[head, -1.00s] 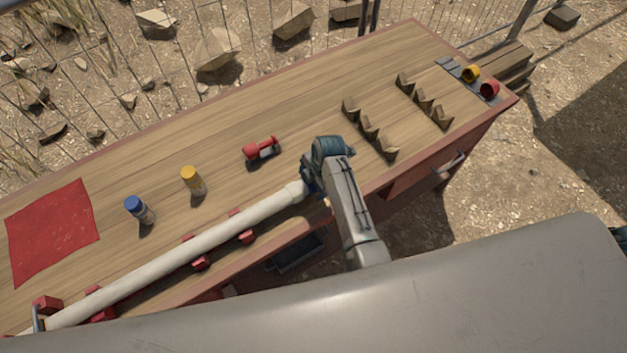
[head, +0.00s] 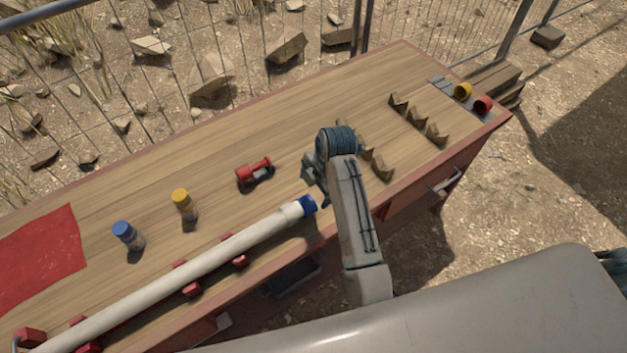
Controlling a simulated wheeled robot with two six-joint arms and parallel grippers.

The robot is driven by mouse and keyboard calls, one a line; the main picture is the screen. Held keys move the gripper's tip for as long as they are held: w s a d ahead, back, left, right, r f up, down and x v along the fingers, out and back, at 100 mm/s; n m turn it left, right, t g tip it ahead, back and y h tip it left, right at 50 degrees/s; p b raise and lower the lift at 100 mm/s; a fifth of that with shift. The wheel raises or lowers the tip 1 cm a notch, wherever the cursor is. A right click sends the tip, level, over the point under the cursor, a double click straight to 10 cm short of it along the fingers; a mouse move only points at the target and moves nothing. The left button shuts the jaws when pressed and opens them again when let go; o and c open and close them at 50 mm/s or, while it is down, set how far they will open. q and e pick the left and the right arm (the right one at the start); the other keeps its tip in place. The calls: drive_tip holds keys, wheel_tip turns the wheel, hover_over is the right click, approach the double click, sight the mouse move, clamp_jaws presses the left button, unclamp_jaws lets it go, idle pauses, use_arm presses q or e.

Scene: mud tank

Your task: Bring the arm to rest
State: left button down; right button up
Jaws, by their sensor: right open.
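My right arm comes in from the bottom centre of the head view and reaches over the workbench (head: 290,140). Its gripper (head: 314,182) is open and empty, pointing left above the bench, just beyond the end of a long white pipe (head: 190,272). The pipe lies along the front of the bench and has a blue cap (head: 305,206) on its right end. The gripper looks apart from the cap, though its fingers are partly hidden by my wrist. My left gripper is not in view.
Red supports (head: 235,252) hold the pipe. Wooden notched racks (head: 418,118) are to the right. A red cloth (head: 38,255) lies at far left.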

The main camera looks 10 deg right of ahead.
drive_tip(key=shift+r, duration=0.2)
drive_tip(key=s+d+r+m+t+h, duration=0.1)
drive_tip(key=s+d+m, duration=0.4)
drive_tip(key=s+m, duration=0.3)
drive_tip(key=s+d+m+h, duration=0.1)
drive_tip(key=s+d+m, duration=0.4)
drive_tip(key=s, duration=0.5)
drive_tip(key=s+d+r+m+t+h, duration=0.1)
drive_tip(key=s+d+m, duration=0.3)
drive_tip(key=s+m, duration=0.45)
wheel_tip(320, 180, down, 35)
drive_tip(key=d+g+b, duration=0.1)
drive_tip(key=d+b, duration=0.2)
drive_tip(key=b, duration=0.3)
drive_tip(key=s+f+b, duration=0.2)
drive_tip(key=s+f, duration=0.7)
drive_tip(key=f, duration=0.4)
drive_tip(key=s+d+f+g+b, duration=0.1)
drive_tip(key=s+f+b, duration=0.2)
drive_tip(key=s+f, duration=0.7)
wheel_tip(320, 180, down, 3)
drive_tip(key=shift+f+g+b, duration=0.2)
drive_tip(key=shift+g+b, duration=0.1)
drive_tip(key=shift+s, duration=0.1)
